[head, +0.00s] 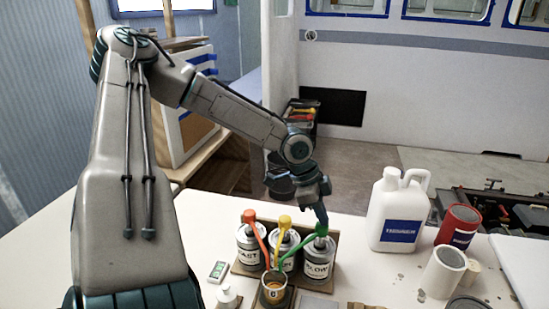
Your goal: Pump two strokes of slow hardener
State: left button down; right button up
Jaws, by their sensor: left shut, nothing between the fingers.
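The can marked SLOW (318,262) stands at the right of a row of three cans on a brown board (350,245). Its green pump (300,245) has a head on top and a long spout slanting down to the left. My left gripper (322,215) is shut and empty, pointing down, with its tips right at the top of the green pump head; I cannot tell whether they touch. A small cup (274,290) with an amber band stands in front of the cans, where the spouts meet. Its contents are hard to see. My right gripper is not in view.
The FAST can (249,250) with a red-orange pump and a middle can (284,240) with a yellow-orange pump stand close beside. A white jug (398,210), a red can (458,225) and a white cylinder (442,272) are at the right. Bare white table (360,277) lies between.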

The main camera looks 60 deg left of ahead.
pick_arm(q)
jog(key=shift+f+b, duration=1)
jog(key=shift+f, duration=0.4)
jog(key=shift+r, duration=0.1)
jog(key=shift+r+p, duration=1.65)
jog(key=shift+r, duration=0.25)
notch_tip(320, 180, up, 3)
jog(key=p, duration=0.2)
jog(key=shift+r+p, duration=0.1)
jog(key=shift+p, duration=0.3)
